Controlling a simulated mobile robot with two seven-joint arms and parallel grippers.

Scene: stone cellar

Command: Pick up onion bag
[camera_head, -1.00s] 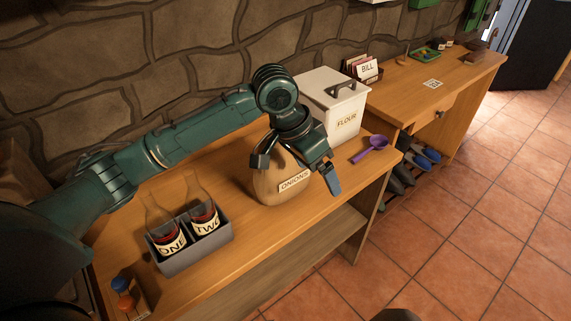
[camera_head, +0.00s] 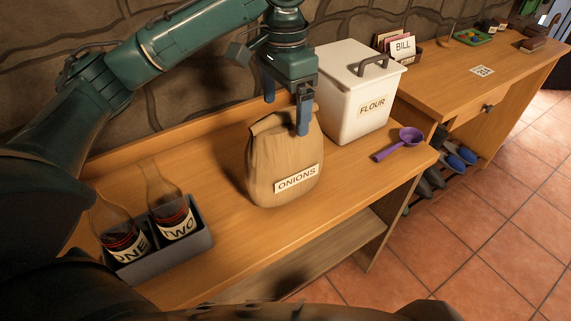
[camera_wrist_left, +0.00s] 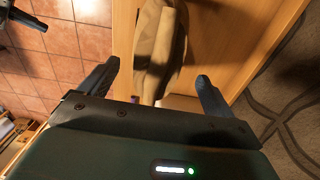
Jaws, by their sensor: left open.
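The onion bag (camera_head: 283,165) is a brown paper bag with a folded top and an ONIONS label. It stands upright on the wooden counter. My left gripper (camera_head: 286,112) is open above the bag, its blue fingers pointing down, with one finger overlapping the bag's top in the head view. In the left wrist view the bag (camera_wrist_left: 160,45) shows ahead between the two spread fingers of the gripper (camera_wrist_left: 158,75). I cannot tell whether a finger touches the bag. My right gripper is not in view.
A white FLOUR canister (camera_head: 350,95) stands close to the bag's right, with a purple scoop (camera_head: 400,144) in front of it. A grey holder (camera_head: 165,255) with two bottles stands at the left. The counter (camera_head: 225,205) between holder and bag is bare.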

